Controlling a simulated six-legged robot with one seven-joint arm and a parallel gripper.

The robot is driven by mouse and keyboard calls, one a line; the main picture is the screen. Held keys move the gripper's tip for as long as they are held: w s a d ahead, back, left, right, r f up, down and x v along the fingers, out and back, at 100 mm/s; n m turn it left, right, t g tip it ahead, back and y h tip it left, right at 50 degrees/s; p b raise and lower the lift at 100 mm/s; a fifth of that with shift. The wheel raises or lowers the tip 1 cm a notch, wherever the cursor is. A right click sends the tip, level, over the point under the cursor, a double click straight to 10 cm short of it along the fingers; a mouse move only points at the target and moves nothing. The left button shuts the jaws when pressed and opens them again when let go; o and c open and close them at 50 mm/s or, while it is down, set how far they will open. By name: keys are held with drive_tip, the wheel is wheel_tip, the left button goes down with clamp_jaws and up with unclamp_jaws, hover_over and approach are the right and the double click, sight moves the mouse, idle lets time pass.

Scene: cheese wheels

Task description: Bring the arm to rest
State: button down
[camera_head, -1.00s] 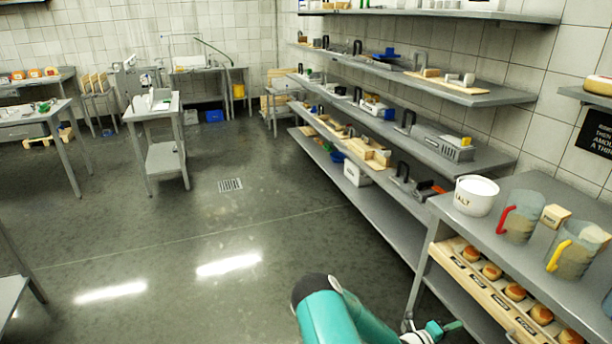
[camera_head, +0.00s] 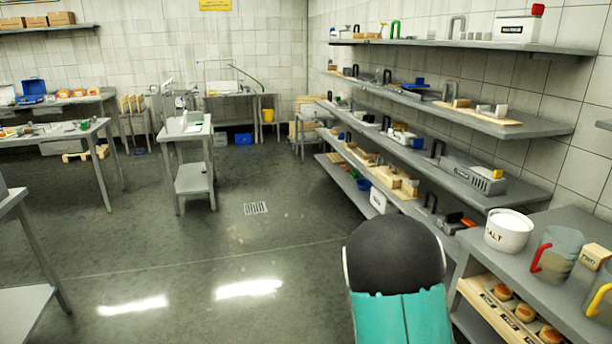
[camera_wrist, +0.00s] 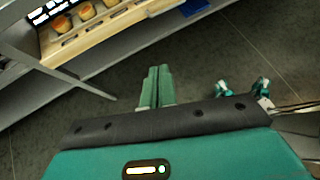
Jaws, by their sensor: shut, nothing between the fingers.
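My gripper (camera_wrist: 157,72) shows in the wrist view with its two green fingers side by side and closed, nothing between them. It hangs over the grey floor, apart from the shelf unit at the upper left of that view. In the head view, a teal and black link of my arm rises at the bottom, right of centre; my gripper is hidden there.
A grey counter at right holds a salt pot (camera_head: 509,231), a jug with a red handle (camera_head: 556,254) and a wooden tray (camera_head: 498,309) of small round cheeses underneath. Long wall shelves (camera_head: 470,185) run behind. Floor (camera_head: 200,260) at centre left is clear.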

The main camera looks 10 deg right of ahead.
drive_tip(key=s+a+r+m+t+y, duration=0.3)
drive_tip(key=a+r+m, duration=0.2)
drive_tip(key=a, duration=0.5)
drive_tip(key=s+a+r+m+t+y, duration=0.3)
drive_tip(key=a+r+m, duration=0.1)
drive_tip(key=a+r, duration=0.6)
drive_tip(key=s+a+r+m+t+y, duration=0.3)
drive_tip(key=a+r, duration=0.4)
drive_tip(key=a, duration=0.3)
drive_tip(key=s+m+y, duration=0.1)
drive_tip(key=m, duration=0.1)
drive_tip(key=shift+a+r+m+t, duration=0.2)
drive_tip(key=shift+a+m+t, duration=0.1)
drive_tip(key=shift+a+t, duration=0.1)
drive_tip(key=shift+s, duration=0.15)
